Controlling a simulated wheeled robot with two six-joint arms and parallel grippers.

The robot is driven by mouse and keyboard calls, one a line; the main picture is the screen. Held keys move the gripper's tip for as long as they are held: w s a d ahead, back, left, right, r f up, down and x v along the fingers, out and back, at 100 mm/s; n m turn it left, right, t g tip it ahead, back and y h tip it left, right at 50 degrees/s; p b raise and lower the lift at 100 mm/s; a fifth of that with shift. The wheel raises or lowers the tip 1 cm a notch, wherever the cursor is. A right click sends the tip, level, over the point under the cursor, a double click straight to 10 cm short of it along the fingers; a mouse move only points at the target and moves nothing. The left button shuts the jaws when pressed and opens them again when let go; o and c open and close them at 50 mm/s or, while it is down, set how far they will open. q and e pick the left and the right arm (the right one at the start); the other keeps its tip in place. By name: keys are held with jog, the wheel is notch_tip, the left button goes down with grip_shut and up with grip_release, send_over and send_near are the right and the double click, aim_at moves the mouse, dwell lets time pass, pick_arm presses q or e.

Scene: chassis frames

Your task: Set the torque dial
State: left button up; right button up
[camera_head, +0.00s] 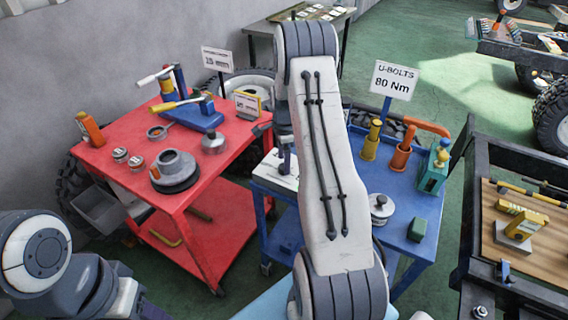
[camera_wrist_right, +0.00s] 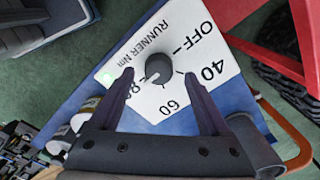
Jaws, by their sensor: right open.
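The torque dial is a round dark grey knob (camera_wrist_right: 158,68) on a white panel (camera_wrist_right: 205,30) marked OFF, 40, 60, 80 and RUNNER Nm. A small pale mark shows on the knob's lower side; I cannot tell exactly which number it meets. My right gripper (camera_wrist_right: 157,78) is open, one finger on each side of the knob with gaps between. In the head view the white panel (camera_head: 277,172) lies on the blue cart, partly hidden behind my right arm, with the right gripper (camera_head: 286,158) above it. A sign (camera_head: 394,80) reads U-BOLTS 80 Nm. Only my left arm's links show at lower left.
The blue cart (camera_head: 400,205) also holds an orange tool holder (camera_head: 401,157), yellow cylinder (camera_head: 371,142), green box (camera_head: 433,172) and silver pot (camera_head: 381,208). A red cart (camera_head: 215,185) with tools stands left. A dark chassis frame (camera_head: 467,210) stands right. Green floor is open behind.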

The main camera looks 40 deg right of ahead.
notch_tip(320, 180, up, 9)
jog(key=shift+f+b, duration=0.2)
jog(key=shift+b, duration=0.25)
